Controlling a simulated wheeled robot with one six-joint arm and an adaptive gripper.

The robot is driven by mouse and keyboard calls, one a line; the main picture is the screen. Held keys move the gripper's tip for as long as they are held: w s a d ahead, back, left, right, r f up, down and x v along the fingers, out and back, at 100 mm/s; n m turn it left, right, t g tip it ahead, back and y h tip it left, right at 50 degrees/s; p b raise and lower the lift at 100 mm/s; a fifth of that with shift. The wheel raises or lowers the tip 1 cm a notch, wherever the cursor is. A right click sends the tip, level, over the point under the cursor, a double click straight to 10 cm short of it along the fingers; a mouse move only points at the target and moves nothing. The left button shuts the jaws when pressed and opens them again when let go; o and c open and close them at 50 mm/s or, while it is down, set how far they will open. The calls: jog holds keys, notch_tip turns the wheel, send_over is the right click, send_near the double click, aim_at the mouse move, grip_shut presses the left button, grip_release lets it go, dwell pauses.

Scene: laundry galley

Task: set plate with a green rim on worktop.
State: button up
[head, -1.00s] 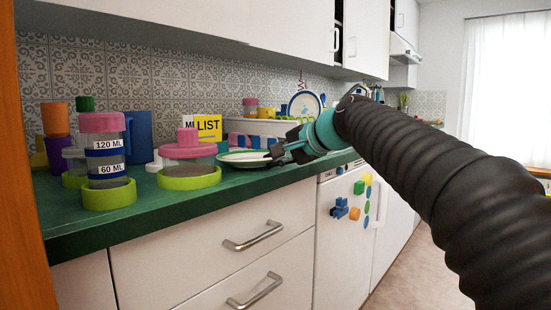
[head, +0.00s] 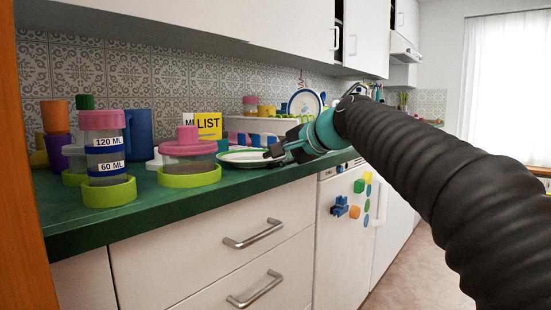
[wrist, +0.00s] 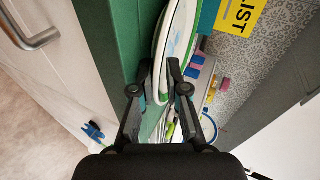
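The plate with a green rim (head: 238,157) is white inside and lies nearly flat on the green worktop (head: 150,207), near its front edge, in the head view. My gripper (head: 270,153) is at the plate's right side, low over the worktop. In the wrist view the plate (wrist: 177,30) is seen nearly edge-on, reaching down to between the fingertips. The fingers partly hide the near part of the rim.
A pink-lidded jar (head: 188,147) in a green ring stands left of the plate. A taller jar with measure labels (head: 105,157) is farther left. A yellow LIST card (head: 208,126) and a striped container (head: 262,138) stand behind. Wall cabinets hang above.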

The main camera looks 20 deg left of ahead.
jog(key=shift+v, duration=1.95)
dwell(0.3)
jog(key=o, duration=0.6)
jog(key=shift+c, duration=0.2)
jog(key=shift+d, duration=0.15)
jog(key=s+d+b, duration=0.2)
jog(key=s+d, duration=0.1)
jog(key=d, duration=0.3)
jog(key=shift+s, duration=0.4)
dwell(1.1)
jog(key=shift+d, duration=0.15)
dwell(0.5)
jog(key=v, duration=1.2)
